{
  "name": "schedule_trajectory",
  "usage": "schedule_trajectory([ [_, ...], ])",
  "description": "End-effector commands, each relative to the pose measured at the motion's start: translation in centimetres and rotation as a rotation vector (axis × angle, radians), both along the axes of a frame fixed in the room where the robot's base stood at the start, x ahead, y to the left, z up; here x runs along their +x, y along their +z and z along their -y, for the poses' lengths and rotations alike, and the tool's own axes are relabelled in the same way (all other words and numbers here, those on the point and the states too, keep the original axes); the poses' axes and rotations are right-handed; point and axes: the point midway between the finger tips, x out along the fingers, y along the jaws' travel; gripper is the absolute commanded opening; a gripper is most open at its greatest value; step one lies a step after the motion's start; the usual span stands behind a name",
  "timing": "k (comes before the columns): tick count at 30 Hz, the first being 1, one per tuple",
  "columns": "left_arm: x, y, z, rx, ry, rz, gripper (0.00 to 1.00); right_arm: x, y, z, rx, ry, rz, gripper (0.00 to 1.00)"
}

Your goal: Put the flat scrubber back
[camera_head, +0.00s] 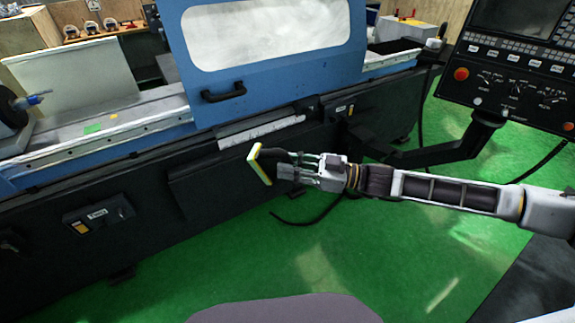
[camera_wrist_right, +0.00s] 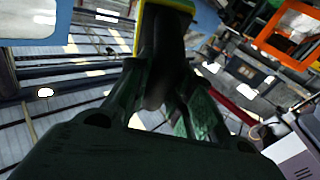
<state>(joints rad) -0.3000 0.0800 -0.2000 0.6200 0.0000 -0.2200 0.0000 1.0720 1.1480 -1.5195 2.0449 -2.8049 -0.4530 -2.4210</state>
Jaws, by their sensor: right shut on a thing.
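The flat scrubber (camera_head: 258,166) has a thin yellow and white head and a dark handle. My right gripper (camera_head: 285,167) is shut on its handle and holds it in the air in front of the grinder's dark lower body, with the head tilted and facing left. In the right wrist view the scrubber (camera_wrist_right: 165,45) rises between the fingers, with the yellow edge of its head at the top. The fingers hide part of the handle. My left gripper is not in view.
The blue grinder door (camera_head: 265,50) with its dark handle stands behind. The machine bed (camera_head: 145,110) at left carries a small green piece. A control panel (camera_head: 510,60) on an arm is at right. The green floor (camera_head: 230,255) below is mostly clear.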

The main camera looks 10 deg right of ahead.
Motion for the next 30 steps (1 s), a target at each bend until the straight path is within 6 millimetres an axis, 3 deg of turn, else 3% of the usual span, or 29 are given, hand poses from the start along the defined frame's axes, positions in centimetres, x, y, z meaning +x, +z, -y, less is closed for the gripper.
schedule_trajectory([
  [30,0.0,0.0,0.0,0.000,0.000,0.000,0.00,-1.4,1.1,0.9,0.000,0.125,-0.001,0.00],
])
